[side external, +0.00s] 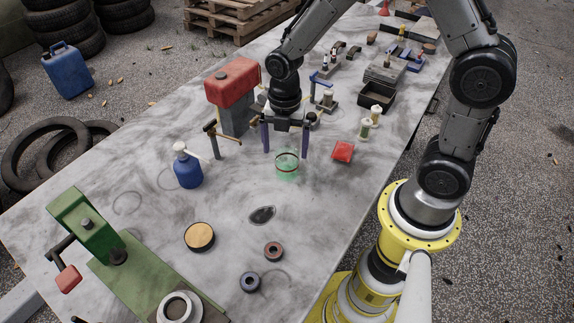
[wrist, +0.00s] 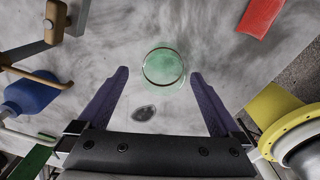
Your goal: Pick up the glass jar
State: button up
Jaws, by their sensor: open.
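The glass jar (side external: 287,165) is clear, greenish and round, and stands on the marbled table in the side external view. In the wrist view the jar (wrist: 163,67) shows from above, ahead of the fingertips and roughly centred between them. My gripper (side external: 285,153) points down by the jar, with its two purple-grey fingers apart. The gripper also shows in the wrist view (wrist: 158,75), open, with nothing between the fingers touching them. In the side view the fingers appear just behind the jar; their exact height above the table is hard to tell.
A dark oval spot (side external: 262,215) lies in front on mostly clear table.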

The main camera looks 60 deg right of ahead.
aim_at(287, 164)
jog(key=shift+s+f, duration=0.15)
jog(key=shift+f, duration=1.35)
jog(key=shift+s+f, duration=0.1)
jog(key=shift+f, duration=1.4)
jog(key=c, duration=1.5)
